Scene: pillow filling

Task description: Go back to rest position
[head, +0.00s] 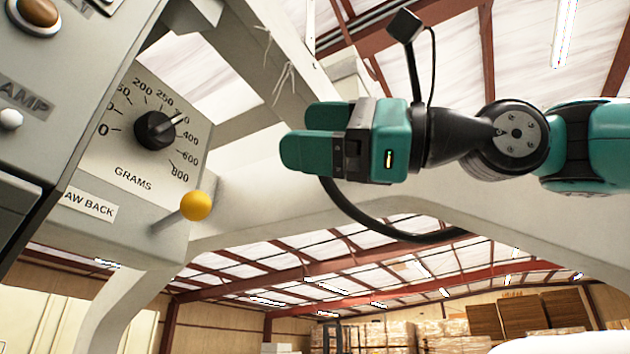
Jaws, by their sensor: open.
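My gripper (296,133) is in the middle of the head view, with its teal fingers pointing left towards the machine. The fingers are apart and nothing shows between them. My arm reaches in from the right edge. The machine's grey panel (190,150) is to the left of my gripper. It carries a black dial knob (155,130) over a grams scale and a yellow ball-ended lever (195,206). My gripper appears apart from both, to their right in the picture.
A second grey panel (50,90) with an orange button (38,12) and a white-tipped switch (11,118) is at the far left. Pale machine frame beams (240,210) stand behind my gripper. Stacked boxes (370,335) are far back. A white rounded shape (550,343) shows at bottom right.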

